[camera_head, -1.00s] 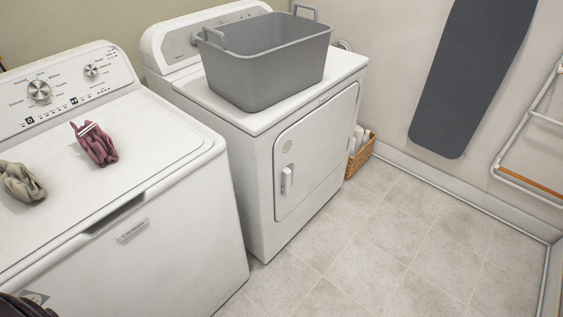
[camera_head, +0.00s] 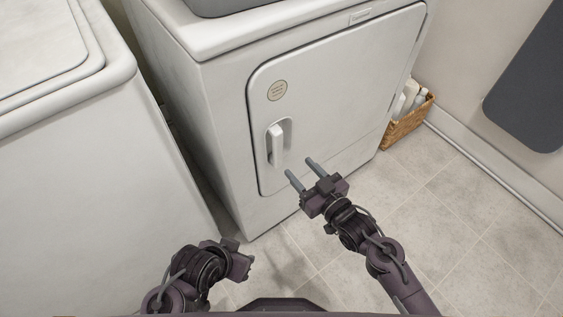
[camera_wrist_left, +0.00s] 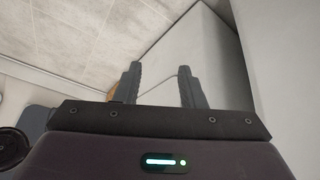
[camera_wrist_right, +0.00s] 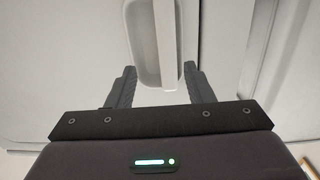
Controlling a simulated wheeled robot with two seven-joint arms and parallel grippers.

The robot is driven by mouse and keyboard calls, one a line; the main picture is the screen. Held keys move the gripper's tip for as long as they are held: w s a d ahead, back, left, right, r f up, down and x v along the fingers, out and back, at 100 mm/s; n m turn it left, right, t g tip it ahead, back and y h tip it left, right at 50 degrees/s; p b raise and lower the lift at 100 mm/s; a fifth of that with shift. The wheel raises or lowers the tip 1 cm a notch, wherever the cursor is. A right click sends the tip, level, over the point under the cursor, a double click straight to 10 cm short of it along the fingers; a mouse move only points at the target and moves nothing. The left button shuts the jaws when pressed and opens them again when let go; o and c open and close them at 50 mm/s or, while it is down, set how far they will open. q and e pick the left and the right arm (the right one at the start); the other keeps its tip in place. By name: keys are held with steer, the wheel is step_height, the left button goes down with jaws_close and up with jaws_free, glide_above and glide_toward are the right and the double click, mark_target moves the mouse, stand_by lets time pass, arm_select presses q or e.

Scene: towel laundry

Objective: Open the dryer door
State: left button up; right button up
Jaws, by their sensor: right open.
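The white dryer door (camera_head: 335,90) is shut on the front of the dryer. Its upright white handle (camera_head: 276,145) sits in a recess near the door's left edge. My right gripper (camera_head: 301,169) is open and empty, just right of the handle in the head view. In the right wrist view the handle (camera_wrist_right: 164,45) lies ahead between the open fingers (camera_wrist_right: 157,84), which do not visibly touch it. My left gripper (camera_head: 246,262) is low in front of the washer; its fingers (camera_wrist_left: 159,82) show apart and empty in the left wrist view.
The white washer (camera_head: 90,190) stands left of the dryer, with a narrow gap between. A wicker basket with bottles (camera_head: 408,122) is on the floor beyond the dryer. A grey tub (camera_head: 225,5) rests on top of the dryer. The tiled floor (camera_head: 470,230) at right is clear.

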mark_target(280, 147)
steer(key=shift+y, duration=0.3)
steer(key=w+a, duration=0.1)
steer(key=w+a+r+b, duration=0.1)
steer(key=w+a, duration=0.2)
steer(key=w, duration=0.1)
steer(key=shift+a+r+b, duration=0.3)
steer(key=shift+a+r, duration=0.05)
steer(key=shift+w+a, duration=0.35)
steer(key=shift+w, duration=0.15)
arm_select(q)
steer(key=w+d+r+t, duration=0.1)
steer(key=w+d+r+t+h, duration=0.1)
steer(key=shift+r, duration=0.35)
arm_select(e)
jaws_close()
